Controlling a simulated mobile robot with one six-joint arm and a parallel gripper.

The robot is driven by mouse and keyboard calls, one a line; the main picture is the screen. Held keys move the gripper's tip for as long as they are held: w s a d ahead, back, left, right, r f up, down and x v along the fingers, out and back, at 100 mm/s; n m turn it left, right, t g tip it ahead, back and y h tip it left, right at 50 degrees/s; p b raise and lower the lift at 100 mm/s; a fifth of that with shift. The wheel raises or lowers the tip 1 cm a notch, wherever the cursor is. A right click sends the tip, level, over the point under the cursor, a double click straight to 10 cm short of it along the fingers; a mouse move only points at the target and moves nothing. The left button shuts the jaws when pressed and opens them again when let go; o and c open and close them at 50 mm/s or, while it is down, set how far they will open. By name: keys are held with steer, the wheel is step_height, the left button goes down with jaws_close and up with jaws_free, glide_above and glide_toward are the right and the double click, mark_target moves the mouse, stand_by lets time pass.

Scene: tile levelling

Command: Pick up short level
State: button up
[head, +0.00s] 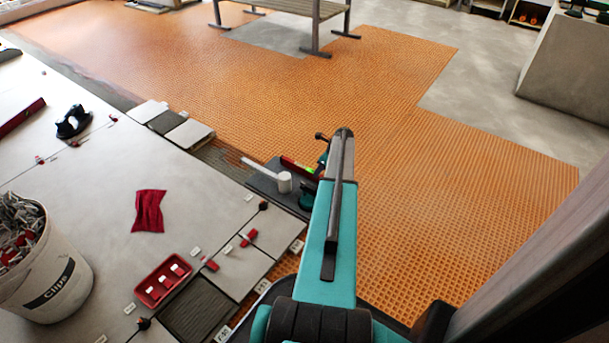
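A short red level (297,165) with a yellow-green vial lies on a dark board (262,182) near the middle of the head view. Its right end is close to or behind my teal arm, so its full length is hidden. Another red bar (22,117), perhaps a longer level, lies on the grey tiles at the far left. My arm reaches up the middle of the view, beside the dark board. Its gripper fingers cannot be made out; the arm hides that area.
A white cylinder (284,183) stands on the board beside the level. A clips bucket (45,265), a red tray (163,280), a red cloth (148,210) and a black suction cup (73,122) sit on the tiles. Orange matting (430,215) lies open to the right.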

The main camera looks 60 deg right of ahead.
mark_target(307, 172)
steer(key=shift+b+x, duration=1.25)
steer(key=shift+x, duration=0.3)
steer(key=shift+b+x, duration=0.6)
steer(key=shift+x, duration=0.45)
steer(key=shift+s+d, duration=0.1)
steer(key=shift+s, duration=0.05)
steer(key=shift+c, duration=0.4)
jaws_close()
